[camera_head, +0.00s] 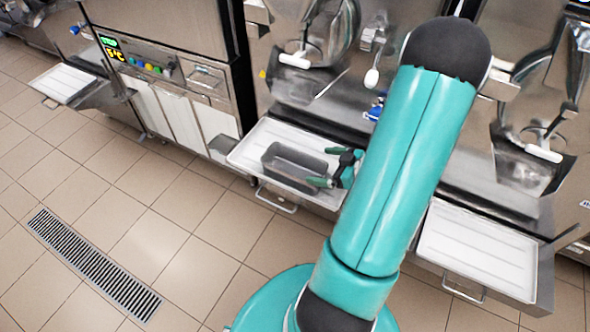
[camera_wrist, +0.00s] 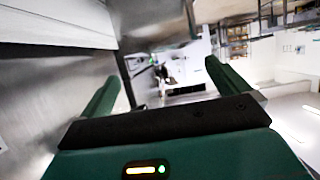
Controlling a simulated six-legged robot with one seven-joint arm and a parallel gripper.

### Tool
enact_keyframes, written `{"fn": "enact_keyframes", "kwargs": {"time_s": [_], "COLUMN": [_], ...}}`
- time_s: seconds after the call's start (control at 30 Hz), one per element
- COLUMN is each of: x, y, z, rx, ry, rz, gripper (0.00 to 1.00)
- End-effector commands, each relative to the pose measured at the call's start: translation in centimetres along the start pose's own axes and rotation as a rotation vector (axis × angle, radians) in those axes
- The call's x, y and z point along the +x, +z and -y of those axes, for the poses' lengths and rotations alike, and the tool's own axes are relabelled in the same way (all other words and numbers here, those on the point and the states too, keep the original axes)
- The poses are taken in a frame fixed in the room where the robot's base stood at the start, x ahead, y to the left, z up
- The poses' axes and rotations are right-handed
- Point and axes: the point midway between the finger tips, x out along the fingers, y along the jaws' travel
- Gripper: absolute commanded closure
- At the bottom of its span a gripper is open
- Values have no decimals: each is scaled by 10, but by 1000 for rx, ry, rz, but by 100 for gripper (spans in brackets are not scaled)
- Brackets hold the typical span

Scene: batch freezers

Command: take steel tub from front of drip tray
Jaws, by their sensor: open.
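The steel tub (camera_head: 290,168) is a grey, open rectangular pan. It sits upright on the white drip tray (camera_head: 247,150) below the middle machine in the head view. My gripper (camera_head: 325,167) is at the right end of the tub, with its two green fingers apart and nothing seen between them. One finger is by the tub's near right corner and the other by its far right corner. I cannot tell whether they touch it. In the wrist view my gripper (camera_wrist: 160,82) is also open, and the tub does not show there.
My arm covers the area right of the tub. The middle machine's steel front and spout (camera_head: 295,60) stand behind the tray. Another white tray (camera_head: 478,250) is at the right and one (camera_head: 63,83) at the far left. The tiled floor has a drain grate (camera_head: 90,262).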

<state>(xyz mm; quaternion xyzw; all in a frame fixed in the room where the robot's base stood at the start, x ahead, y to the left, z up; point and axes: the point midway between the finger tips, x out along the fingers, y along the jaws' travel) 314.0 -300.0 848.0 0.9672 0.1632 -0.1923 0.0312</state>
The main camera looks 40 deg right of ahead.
Motion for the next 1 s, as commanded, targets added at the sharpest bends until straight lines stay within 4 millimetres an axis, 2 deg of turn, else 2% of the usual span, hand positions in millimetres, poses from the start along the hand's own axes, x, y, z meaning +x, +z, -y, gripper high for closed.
{"fn": "enact_keyframes", "kwargs": {"time_s": [0.1, 0.37, 0.63, 0.93, 1.0], "x": [22, 43, 81, 86, 86], "y": [0, 0, 0, -1, -1], "z": [0, 0, 2, 1, 1], "rx": [0, -1, -2, -3, -3], "ry": [-4, -3, -5, -3, -3], "rz": [-1, 0, 0, 0, 0], "gripper": [0, 0, 0, 0, 14]}}
